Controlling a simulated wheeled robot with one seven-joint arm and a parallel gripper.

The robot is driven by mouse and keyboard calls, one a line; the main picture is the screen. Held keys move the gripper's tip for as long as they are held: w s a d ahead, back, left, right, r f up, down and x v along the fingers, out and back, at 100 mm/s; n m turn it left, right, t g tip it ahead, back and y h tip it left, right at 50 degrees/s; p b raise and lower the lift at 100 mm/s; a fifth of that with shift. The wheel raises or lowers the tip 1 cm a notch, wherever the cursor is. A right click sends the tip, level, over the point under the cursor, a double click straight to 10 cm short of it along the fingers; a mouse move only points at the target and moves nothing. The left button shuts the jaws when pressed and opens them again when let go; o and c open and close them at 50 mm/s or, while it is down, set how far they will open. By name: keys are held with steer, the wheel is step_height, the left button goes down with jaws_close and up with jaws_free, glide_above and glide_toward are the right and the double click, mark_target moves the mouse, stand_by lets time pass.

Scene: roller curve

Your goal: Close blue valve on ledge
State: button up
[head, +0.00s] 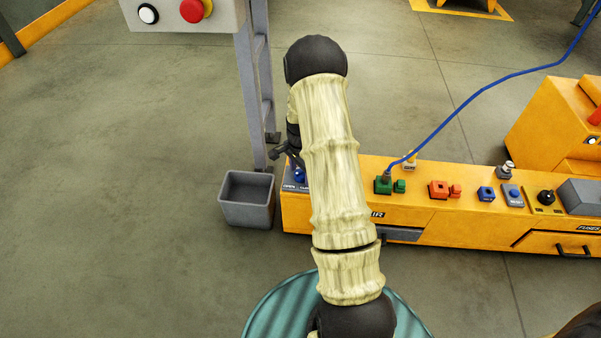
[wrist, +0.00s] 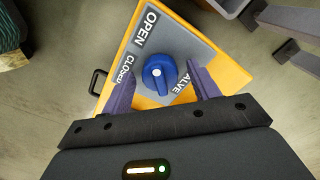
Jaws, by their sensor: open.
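The blue valve (wrist: 159,72) is a round knob with a raised grip and a white dot, on a grey plate (wrist: 181,42) marked OPEN and CLOSED. A third label, ending in "ALVE", is partly hidden by the right finger. In the wrist view my gripper (wrist: 160,76) is open, with one finger on each side of the knob. I cannot tell whether either finger touches it. In the head view the valve (head: 298,175) shows small at the left end of the orange ledge (head: 410,224), partly hidden by my arm. My gripper (head: 284,152) is just above it.
A grey bin (head: 247,199) stands on the floor left of the ledge. A grey post (head: 252,90) rises behind it. Green (head: 383,185), red (head: 438,190) and other fittings line the ledge to the right. A blue hose (head: 470,98) runs up from the green one.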

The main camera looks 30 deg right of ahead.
steer(key=c, duration=1)
steer(key=shift+r+n+p, duration=0.2)
steer(key=shift+n+p, duration=0.2)
steer(key=shift+p, duration=0.4)
steer(key=n+p, duration=0.2)
steer(key=p, duration=0.1)
steer(key=shift+r+n+p, duration=0.15)
steer(key=shift+n+p, duration=0.15)
steer(key=shift+p, duration=0.05)
steer(key=n+p, duration=0.5)
steer(key=shift+p, duration=0.3)
steer(key=n+p, duration=0.3)
steer(key=n, duration=0.2)
steer(key=n+p, duration=0.2)
steer(key=n, duration=0.2)
steer(key=shift+w+f+n+p, duration=0.1)
steer(key=shift+f+n+p, duration=0.2)
steer(key=shift+p, duration=0.1)
